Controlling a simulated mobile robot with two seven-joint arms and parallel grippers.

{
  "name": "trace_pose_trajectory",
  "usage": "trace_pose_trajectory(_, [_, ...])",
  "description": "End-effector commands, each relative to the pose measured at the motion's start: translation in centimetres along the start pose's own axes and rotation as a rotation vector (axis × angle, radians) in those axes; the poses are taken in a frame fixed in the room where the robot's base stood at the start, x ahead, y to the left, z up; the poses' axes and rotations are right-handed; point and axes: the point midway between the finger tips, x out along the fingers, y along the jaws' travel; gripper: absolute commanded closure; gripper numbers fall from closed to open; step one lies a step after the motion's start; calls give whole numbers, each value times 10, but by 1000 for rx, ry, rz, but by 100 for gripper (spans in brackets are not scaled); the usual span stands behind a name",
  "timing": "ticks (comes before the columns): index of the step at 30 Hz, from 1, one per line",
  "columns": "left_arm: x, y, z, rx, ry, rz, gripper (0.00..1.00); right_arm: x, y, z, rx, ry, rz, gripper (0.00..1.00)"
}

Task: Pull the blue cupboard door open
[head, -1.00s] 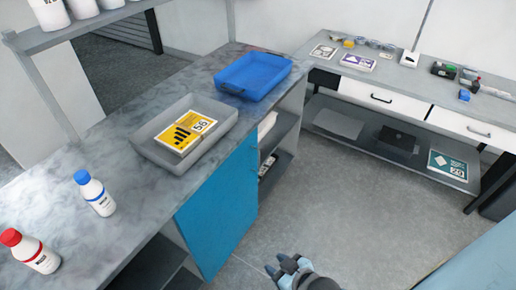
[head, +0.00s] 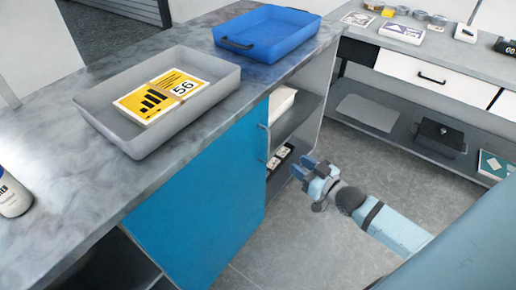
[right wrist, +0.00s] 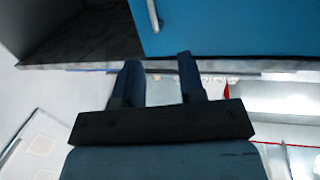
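The blue cupboard door (head: 205,215) is under the grey counter and looks flush with its front. Its slim upright handle (head: 263,160) is near the door's right edge; in the right wrist view, part of the handle (right wrist: 153,15) shows at the top on the blue door (right wrist: 235,25). My right gripper (head: 302,168) is open and empty, to the right of the handle and apart from it. In the right wrist view, its two fingers (right wrist: 160,75) are spread with nothing between them. My left gripper is not in view.
A grey tray (head: 215,82) with a yellow card and a blue tray (head: 300,27) stand on the counter (head: 60,200). Open shelves (head: 305,110) adjoin the door on the right. A side bench (head: 470,85) with drawers stands behind. The floor (head: 300,245) before the door is clear.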

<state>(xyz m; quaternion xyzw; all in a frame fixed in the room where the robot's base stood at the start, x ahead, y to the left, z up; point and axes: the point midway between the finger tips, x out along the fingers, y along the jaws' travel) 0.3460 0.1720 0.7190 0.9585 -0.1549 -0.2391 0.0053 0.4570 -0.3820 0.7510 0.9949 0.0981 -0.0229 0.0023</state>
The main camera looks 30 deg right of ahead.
Motion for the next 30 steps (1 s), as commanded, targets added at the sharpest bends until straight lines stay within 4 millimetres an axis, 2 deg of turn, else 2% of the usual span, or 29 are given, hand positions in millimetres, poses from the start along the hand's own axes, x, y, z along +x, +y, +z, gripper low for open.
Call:
trace_pose_trajectory(1, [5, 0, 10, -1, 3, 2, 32, 2, 5, 9, -1, 17, -1, 63])
trace_pose_trajectory(7, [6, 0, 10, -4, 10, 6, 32, 11, 13, 3, 0, 46, 0, 63])
trace_pose_trajectory(11, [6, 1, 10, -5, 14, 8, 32, 27, 14, 1, 0, 49, 1, 63])
trace_pose_trajectory(17, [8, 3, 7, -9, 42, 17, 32, 66, 14, 0, 1, 48, 1, 63])
trace_pose_trajectory(24, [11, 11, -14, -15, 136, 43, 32, 112, 13, -1, 1, 46, 0, 63])
trace_pose_trajectory(30, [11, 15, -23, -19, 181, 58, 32, 136, 13, -3, 0, 45, 1, 63])
